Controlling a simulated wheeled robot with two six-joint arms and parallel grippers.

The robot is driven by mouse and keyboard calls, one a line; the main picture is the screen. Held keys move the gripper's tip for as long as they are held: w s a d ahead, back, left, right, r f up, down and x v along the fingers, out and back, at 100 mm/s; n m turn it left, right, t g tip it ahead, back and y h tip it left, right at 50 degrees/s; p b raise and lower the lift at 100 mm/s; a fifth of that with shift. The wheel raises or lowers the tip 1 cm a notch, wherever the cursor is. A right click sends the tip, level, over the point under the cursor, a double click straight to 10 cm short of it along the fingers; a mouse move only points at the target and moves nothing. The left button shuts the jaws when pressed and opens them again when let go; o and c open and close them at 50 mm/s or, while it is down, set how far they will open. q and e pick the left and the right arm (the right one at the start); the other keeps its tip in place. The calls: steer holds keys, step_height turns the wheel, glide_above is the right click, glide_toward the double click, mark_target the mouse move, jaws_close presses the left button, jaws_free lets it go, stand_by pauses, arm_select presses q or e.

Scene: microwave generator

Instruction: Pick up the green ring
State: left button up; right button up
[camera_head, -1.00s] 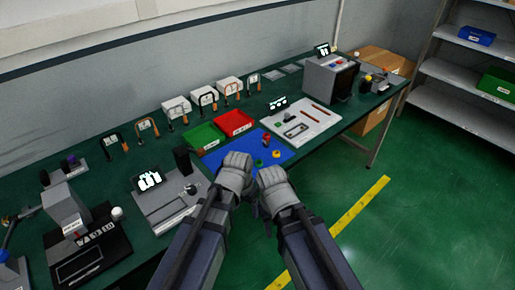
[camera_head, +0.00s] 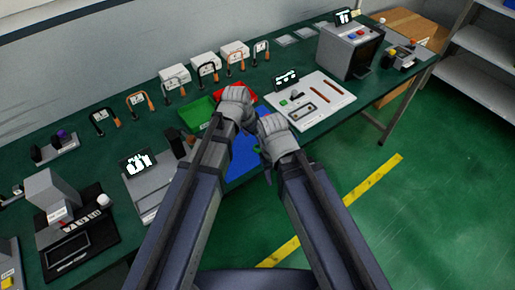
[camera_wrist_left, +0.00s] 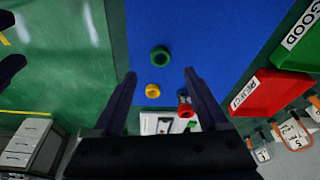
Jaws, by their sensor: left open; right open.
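The green ring (camera_wrist_left: 160,49) lies on the blue mat (camera_wrist_left: 215,35) in the left wrist view, just beyond and between the open fingers of my left gripper (camera_wrist_left: 160,76). The gripper is empty and apart from it. A yellow ring (camera_wrist_left: 158,89) and a red part (camera_wrist_left: 186,107) lie near it. In the head view my left gripper (camera_head: 237,96) is over the mat by the red bin. My right gripper (camera_head: 272,126) is beside it, lower and to the right; its fingers are mostly hidden. A small green spot (camera_head: 257,149) beside it may be the ring.
A red bin (camera_wrist_left: 272,92) labelled REJECT and a green bin (camera_head: 198,112) stand at the mat's back edge. A white panel (camera_head: 308,106) lies right of the mat. A row of tools and white boxes (camera_head: 203,60) stands behind.

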mark_target(258, 149)
arm_select(q)
steer(key=shift+b+x, duration=0.35)
steer(key=shift+x, duration=0.45)
arm_select(e)
steer(key=shift+f, duration=0.75)
arm_select(q)
steer(key=shift+f, duration=0.1)
arm_select(e)
steer(key=shift+f, duration=0.1)
arm_select(q)
steer(key=b+x, duration=0.5)
steer(key=shift+a+f, duration=0.1)
steer(key=shift+s, duration=0.1)
arm_select(e)
step_height(258, 149, down, 5)
steer(key=shift+r, duration=0.1)
arm_select(q)
jaws_close()
